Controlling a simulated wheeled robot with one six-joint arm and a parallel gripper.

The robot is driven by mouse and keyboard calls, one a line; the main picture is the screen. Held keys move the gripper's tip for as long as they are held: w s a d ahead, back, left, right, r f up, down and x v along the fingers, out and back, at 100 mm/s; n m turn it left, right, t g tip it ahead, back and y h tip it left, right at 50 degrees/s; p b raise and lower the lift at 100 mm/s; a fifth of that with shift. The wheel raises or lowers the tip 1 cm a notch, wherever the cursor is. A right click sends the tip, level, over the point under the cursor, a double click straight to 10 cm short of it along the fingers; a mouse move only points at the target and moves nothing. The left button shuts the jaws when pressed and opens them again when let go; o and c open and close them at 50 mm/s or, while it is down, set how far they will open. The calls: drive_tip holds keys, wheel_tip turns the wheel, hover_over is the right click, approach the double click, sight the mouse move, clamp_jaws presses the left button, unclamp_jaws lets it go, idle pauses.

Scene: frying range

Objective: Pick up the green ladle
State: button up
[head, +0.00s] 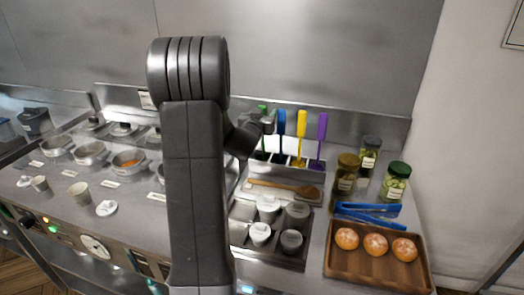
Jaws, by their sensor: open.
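The green ladle (262,110) stands upright at the left end of a row of coloured utensils in a holder (283,160) by the back wall. Its handle top shows above my gripper and a bit of green shows below it. My gripper (267,122) is open and overlaps the upper part of the green handle in the head view. I cannot tell whether the jaws are around the handle or in front of it. The lower end of the ladle is hidden in the holder.
Blue (282,122), yellow (301,125) and purple (321,130) utensils stand close on the right. A wooden spoon (285,186) and lidded cups (267,204) are in front. Jars (396,183), blue tongs (368,214) and a wooden tray (378,270) of round buns are at right.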

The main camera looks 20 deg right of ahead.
drive_tip(key=c, duration=1.1)
